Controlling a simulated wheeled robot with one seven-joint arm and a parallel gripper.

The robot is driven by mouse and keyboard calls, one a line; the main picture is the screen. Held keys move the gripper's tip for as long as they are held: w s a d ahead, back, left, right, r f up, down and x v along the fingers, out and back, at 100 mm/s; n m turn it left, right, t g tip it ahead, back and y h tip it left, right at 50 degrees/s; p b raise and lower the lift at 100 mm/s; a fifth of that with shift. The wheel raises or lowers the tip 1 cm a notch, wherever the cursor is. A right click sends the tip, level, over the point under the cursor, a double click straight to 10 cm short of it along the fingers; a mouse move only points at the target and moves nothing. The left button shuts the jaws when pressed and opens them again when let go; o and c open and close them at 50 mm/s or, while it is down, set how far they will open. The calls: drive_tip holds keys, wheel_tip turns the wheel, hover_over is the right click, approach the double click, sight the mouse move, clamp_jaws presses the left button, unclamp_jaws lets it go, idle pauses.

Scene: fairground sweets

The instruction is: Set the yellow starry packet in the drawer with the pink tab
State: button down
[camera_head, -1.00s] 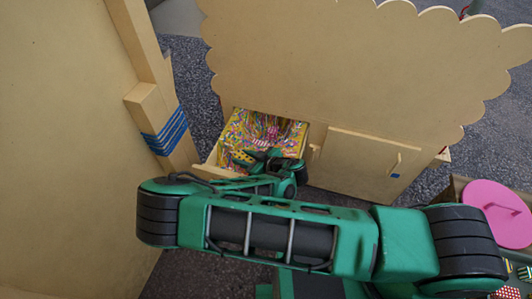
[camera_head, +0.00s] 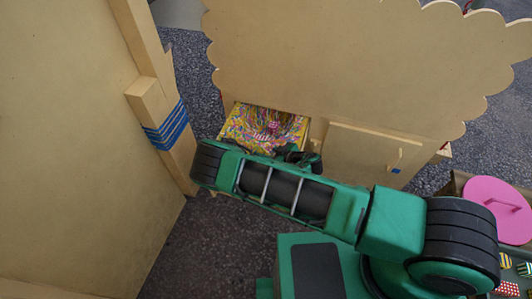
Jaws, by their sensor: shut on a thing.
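The open drawer (camera_head: 264,127) at the left of the scalloped beige stand shows a yellow, many-coloured patterned inside with streamer-like strands. Its front and any pink tab are hidden behind my arm. My gripper (camera_head: 301,159) is at the near right side of this drawer, mostly hidden by my forearm. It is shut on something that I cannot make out. I cannot pick out the yellow starry packet for certain.
A closed front with a handle and a blue tab (camera_head: 396,171) is right of the open drawer. A beige post with blue bands (camera_head: 167,127) stands close at left. A round pink lid (camera_head: 497,206) and patterned packets (camera_head: 507,289) are at lower right.

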drive_tip(key=shift+f, duration=0.75)
drive_tip(key=c, duration=1.3)
unclamp_jaws()
drive_tip(key=shift+r, duration=0.1)
drive_tip(key=shift+r, duration=0.25)
drive_tip(key=v, duration=1.2)
drive_tip(key=shift+r, duration=0.25)
drive_tip(key=shift+d, duration=0.1)
